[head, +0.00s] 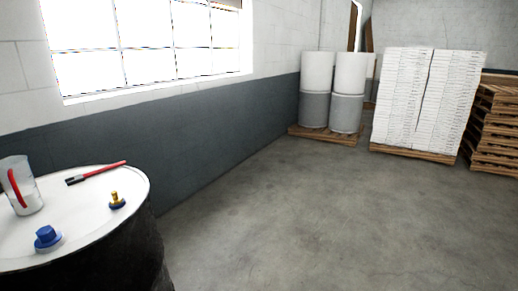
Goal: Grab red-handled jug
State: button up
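The red-handled jug (28,190) is a clear, whitish jug with a curved red handle. It stands upright on the white top of a dark drum (85,228) at the left edge of the head view. Its left side touches the picture's edge and may be cut off. My gripper is not in view.
On the drum top lie a red-handled brush-like tool (98,173), a small brass fitting (116,200) and a blue cap (46,236). Wrapped drums (316,92), white stacked boxes (425,100) and wooden pallets (495,130) stand at the back. The grey floor (290,215) between is clear.

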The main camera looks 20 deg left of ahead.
aim_at(18, 182)
jog(key=u, duration=0.05)
jog(key=i, duration=1.6)
jog(key=u, duration=0.75)
jog(key=i, duration=0.85)
jog(key=u, duration=1.6)
jog(key=i, duration=0.85)
jog(key=u, duration=0.7)
